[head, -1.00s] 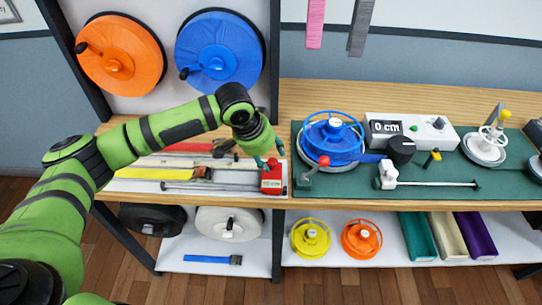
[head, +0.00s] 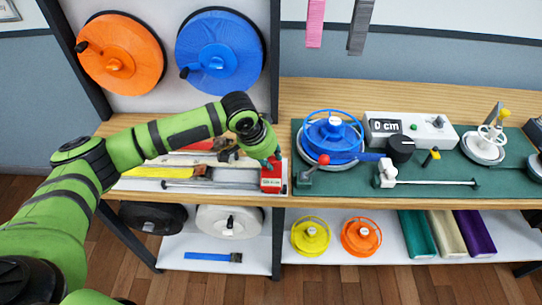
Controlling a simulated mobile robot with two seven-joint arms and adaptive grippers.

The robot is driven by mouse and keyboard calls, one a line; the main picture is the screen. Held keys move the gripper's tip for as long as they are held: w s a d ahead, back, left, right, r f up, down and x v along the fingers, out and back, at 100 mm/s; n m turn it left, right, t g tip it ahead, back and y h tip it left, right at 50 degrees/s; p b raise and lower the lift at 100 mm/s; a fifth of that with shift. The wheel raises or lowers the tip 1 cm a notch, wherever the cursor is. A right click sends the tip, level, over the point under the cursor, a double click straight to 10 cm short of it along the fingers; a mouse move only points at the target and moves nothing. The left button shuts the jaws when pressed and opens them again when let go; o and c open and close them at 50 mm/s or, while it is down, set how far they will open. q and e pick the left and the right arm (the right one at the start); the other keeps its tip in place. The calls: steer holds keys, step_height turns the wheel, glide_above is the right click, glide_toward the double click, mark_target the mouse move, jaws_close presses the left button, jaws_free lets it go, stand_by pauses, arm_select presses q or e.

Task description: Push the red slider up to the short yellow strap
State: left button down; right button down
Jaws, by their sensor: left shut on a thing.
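The red slider (head: 271,184) is a small block with a pale label, at the right end of a metal rail (head: 205,185) on a white board. My left gripper (head: 271,163) is over the slider from above, with its fingers shut on the slider's top; the exact grip is partly hidden by the fingers. The short yellow strap (head: 185,172) lies on the board to the left of the slider, with a clear gap between them. My right gripper is not in view.
Other straps lie behind the yellow one, including a red strap (head: 203,144). Right of the slider, a green mat (head: 335,187) bears a blue reel (head: 331,138), a red-knobbed lever (head: 306,175) and a measuring box (head: 409,130). The table's front edge is close to the rail.

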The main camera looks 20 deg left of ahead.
arm_select(q)
steer(key=s+a+p, duration=0.1)
steer(key=a+p, duration=0.1)
steer(key=a, duration=0.2)
steer(key=s+a+p, duration=0.1)
steer(key=a+p, duration=0.1)
steer(key=a, duration=0.3)
steer(key=s+a+p, duration=0.1)
steer(key=a+p, duration=0.1)
steer(key=a, duration=0.3)
steer(key=shift+s+r, duration=0.15)
steer(key=shift+s, duration=0.25)
steer(key=shift+a+p, duration=0.3)
steer(key=shift+a, duration=0.05)
steer(key=c, duration=1)
jaws_free()
steer(key=shift+s, duration=0.1)
steer(key=v, duration=1.2)
steer(key=shift+s, duration=0.1)
